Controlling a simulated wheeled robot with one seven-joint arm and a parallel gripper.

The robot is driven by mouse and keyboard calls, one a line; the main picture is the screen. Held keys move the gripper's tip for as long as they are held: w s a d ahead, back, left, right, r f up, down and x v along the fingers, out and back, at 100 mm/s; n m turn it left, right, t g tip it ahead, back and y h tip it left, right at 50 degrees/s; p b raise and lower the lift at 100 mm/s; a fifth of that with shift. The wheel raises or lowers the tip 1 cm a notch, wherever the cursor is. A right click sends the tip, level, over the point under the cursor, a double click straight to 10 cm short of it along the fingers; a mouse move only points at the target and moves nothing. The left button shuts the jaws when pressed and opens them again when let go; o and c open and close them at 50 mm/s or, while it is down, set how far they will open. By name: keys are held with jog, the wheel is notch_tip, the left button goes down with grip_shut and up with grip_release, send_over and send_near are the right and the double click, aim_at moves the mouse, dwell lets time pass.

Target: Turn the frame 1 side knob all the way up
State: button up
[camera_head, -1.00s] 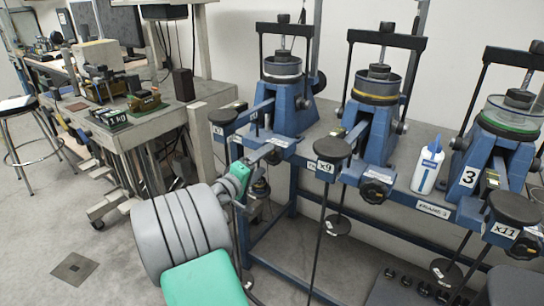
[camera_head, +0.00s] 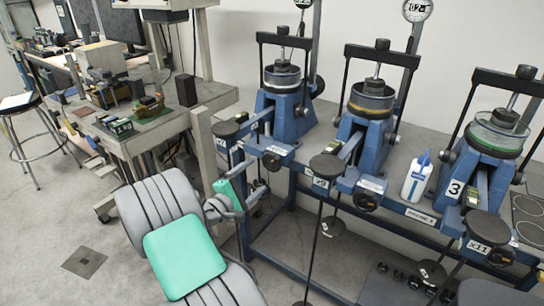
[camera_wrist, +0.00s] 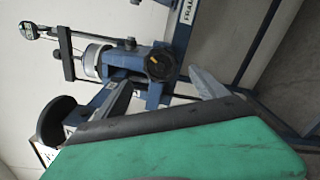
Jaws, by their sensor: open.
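Frame 1, the leftmost blue lever frame (camera_head: 290,112), has a black side knob (camera_head: 272,161) on its front beam. The knob also shows in the wrist view (camera_wrist: 160,64), with a yellowish mark on its face. My gripper (camera_head: 250,203) is below and left of the knob in the head view, apart from it. In the wrist view its fingers (camera_wrist: 160,90) are open with nothing between them. The knob lies beyond the fingertips, roughly between them. My green-padded link covers the lower wrist view.
Two more blue frames (camera_head: 367,118) (camera_head: 485,150) stand to the right on the same bench. A white bottle (camera_head: 416,180) stands between them. Black round hanger tops (camera_head: 226,129) (camera_head: 326,166) stick out in front. A cluttered workbench (camera_head: 180,118) is at left.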

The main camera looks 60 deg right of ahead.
aim_at(270, 164)
jog(key=shift+n, duration=0.3)
jog(key=d, duration=0.3)
jog(key=s+d, duration=0.1)
jog(key=d, duration=0.6)
jog(key=shift+s, duration=0.3)
jog(key=shift+a, duration=0.2)
jog(key=c, duration=0.3)
grip_shut()
